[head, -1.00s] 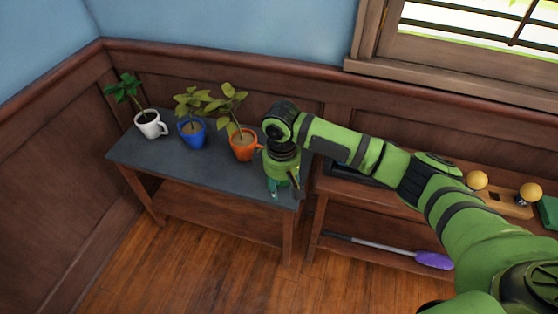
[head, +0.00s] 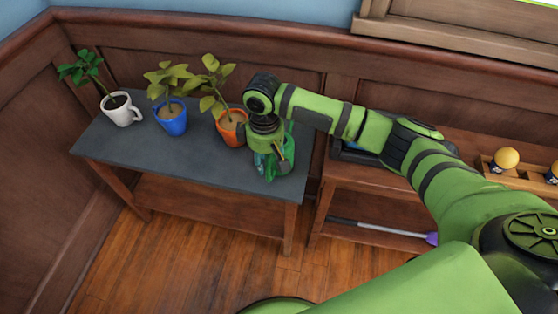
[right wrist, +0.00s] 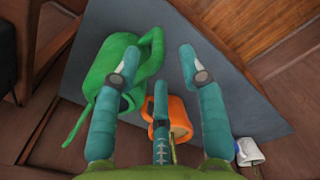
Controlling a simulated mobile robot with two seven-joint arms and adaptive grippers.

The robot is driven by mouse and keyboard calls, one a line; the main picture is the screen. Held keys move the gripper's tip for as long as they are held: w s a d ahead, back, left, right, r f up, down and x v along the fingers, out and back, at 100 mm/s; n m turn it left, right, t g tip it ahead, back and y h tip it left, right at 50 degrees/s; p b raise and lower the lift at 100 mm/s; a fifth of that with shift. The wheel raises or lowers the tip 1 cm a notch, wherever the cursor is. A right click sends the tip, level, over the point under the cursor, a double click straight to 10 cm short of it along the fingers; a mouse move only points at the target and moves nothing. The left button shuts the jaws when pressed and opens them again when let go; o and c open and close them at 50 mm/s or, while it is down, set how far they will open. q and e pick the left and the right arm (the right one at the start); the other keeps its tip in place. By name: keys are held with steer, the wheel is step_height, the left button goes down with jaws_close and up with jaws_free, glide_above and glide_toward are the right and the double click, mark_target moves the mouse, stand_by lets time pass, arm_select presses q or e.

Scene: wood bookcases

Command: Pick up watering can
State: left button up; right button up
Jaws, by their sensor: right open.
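The green watering can (right wrist: 101,82) stands on the grey table top (right wrist: 225,105) in the right wrist view, its handle toward the top middle. My right gripper (right wrist: 158,62) is open with teal fingers spread. The left finger overlaps the can's body in the picture, and the handle shows between the two outer fingers. I cannot tell whether any finger touches the can. In the head view my right gripper (head: 271,165) is over the right end of the table and largely hides the can. My left gripper is not in view.
An orange pot (head: 232,127) with a plant stands close beside the gripper. A blue pot (head: 171,118) and a white mug (head: 122,109) with plants stand farther left. The front left of the table is clear. A wooden shelf (head: 365,183) stands to the right.

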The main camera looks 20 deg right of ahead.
mark_target(268, 178)
step_height(268, 178, down, 4)
steer(key=shift+d+r+b, duration=0.1)
steer(key=shift+r+b, duration=0.1)
steer(key=shift+b, duration=0.2)
step_height(268, 178, down, 5)
steer(key=shift+s+r, duration=0.1)
steer(key=shift+r, duration=0.1)
steer(key=shift+f, duration=0.35)
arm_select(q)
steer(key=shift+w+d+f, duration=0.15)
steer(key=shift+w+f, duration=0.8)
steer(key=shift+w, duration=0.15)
arm_select(e)
jaws_close()
